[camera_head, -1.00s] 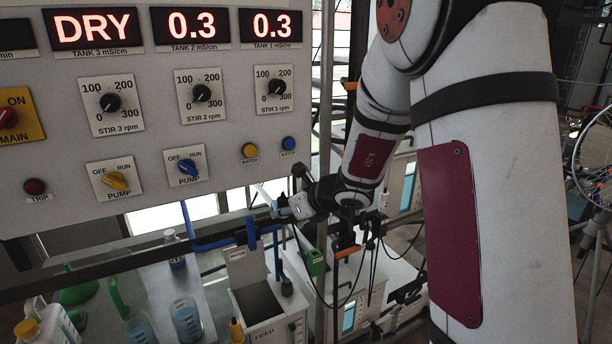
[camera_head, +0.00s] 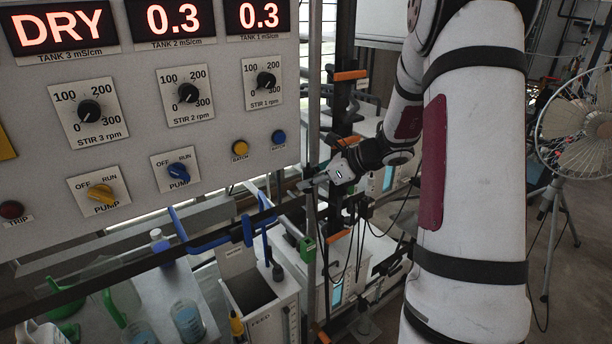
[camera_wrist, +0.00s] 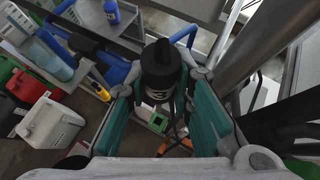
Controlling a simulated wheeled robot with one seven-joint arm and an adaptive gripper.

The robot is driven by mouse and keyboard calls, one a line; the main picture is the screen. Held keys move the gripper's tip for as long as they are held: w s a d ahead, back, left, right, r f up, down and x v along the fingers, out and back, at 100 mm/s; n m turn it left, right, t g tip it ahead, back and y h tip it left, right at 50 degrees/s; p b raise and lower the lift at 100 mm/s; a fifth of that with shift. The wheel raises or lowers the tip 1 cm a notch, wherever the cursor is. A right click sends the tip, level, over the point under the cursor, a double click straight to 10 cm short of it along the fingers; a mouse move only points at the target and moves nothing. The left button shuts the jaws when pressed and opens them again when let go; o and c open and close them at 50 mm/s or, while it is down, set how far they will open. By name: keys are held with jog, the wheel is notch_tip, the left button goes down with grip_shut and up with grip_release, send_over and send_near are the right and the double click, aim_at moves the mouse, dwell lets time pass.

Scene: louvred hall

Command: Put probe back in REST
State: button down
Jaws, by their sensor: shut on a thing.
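My gripper (camera_head: 330,178) is at the right edge of the control panel, below the blue button, in the head view. In the wrist view my gripper (camera_wrist: 161,88) has its teal finger pads on either side of a black cylindrical probe (camera_wrist: 160,66) with a pale label band. It is shut on the probe. The probe's lower end is hidden behind its body in the wrist view. In the head view the probe is too small and dark to tell apart from the fingers. I cannot make out a holder marked REST in either view.
A grey upright post (camera_head: 314,80) stands close beside my gripper. Blue hooked brackets (camera_head: 262,222) sit on a rail to the left. Below are a green box (camera_head: 307,250) with cables, a FEED tank (camera_head: 262,318) and beakers (camera_head: 187,320). A fan (camera_head: 578,125) stands right.

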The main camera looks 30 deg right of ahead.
notch_tip(320, 180, down, 6)
jog(key=b, duration=0.3)
jog(key=shift+w, duration=0.1)
jog(key=shift+f, duration=0.35)
jog(key=shift+s+f, duration=0.15)
jog(key=shift+s, duration=0.05)
jog(key=shift+f+b, duration=0.1)
jog(key=shift+b, duration=0.25)
jog(key=b, duration=0.6)
send_over(308, 250)
jog(key=w+d, duration=0.1)
jog(key=shift+f, duration=4.1)
jog(key=shift+w+d, duration=0.2)
jog(key=c, duration=1.3)
grip_release()
